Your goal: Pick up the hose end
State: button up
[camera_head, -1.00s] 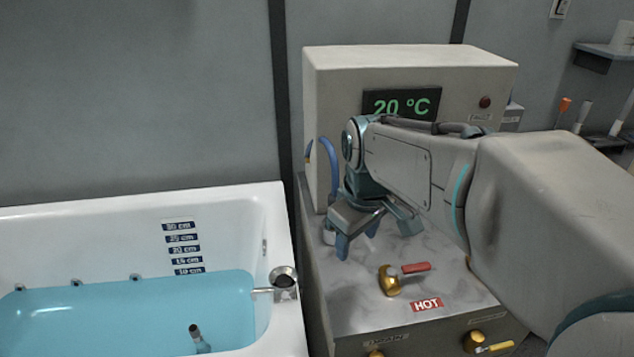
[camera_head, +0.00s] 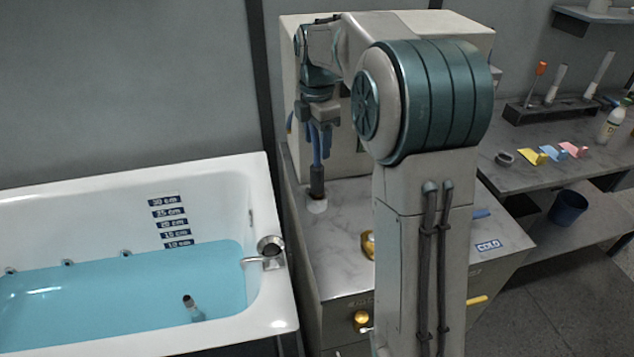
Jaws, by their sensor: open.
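The blue hose (camera_head: 290,122) shows only as a short piece at the left edge of the beige unit; the rest of its curve is hidden by my arm. A dark upright cylinder, seemingly the hose end (camera_head: 317,183), stands in a pale round seat on the marbled counter beside the bathtub. My gripper (camera_head: 320,160) points down directly above it, with its blue fingers at the cylinder's top. The gripper is open. I cannot tell whether the fingers are around the cylinder or touching it.
The white bathtub (camera_head: 262,180) with blue water is at the left, a metal fitting (camera_head: 270,250) on its rim. A small grey tube (camera_head: 193,308) is in the water. A side bench (camera_head: 520,180) with small items is at right.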

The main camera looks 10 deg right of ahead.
aim_at(317, 158)
notch_tip(317, 158, down, 5)
jog(key=shift+r, duration=0.2)
jog(key=f, duration=0.2)
jog(key=f+p, duration=0.1)
jog(key=f, duration=0.1)
jog(key=shift+s+a, duration=0.25)
jog(key=shift+a, duration=0.05)
jog(key=shift+f, duration=0.6)
jog(key=c, duration=1.1)
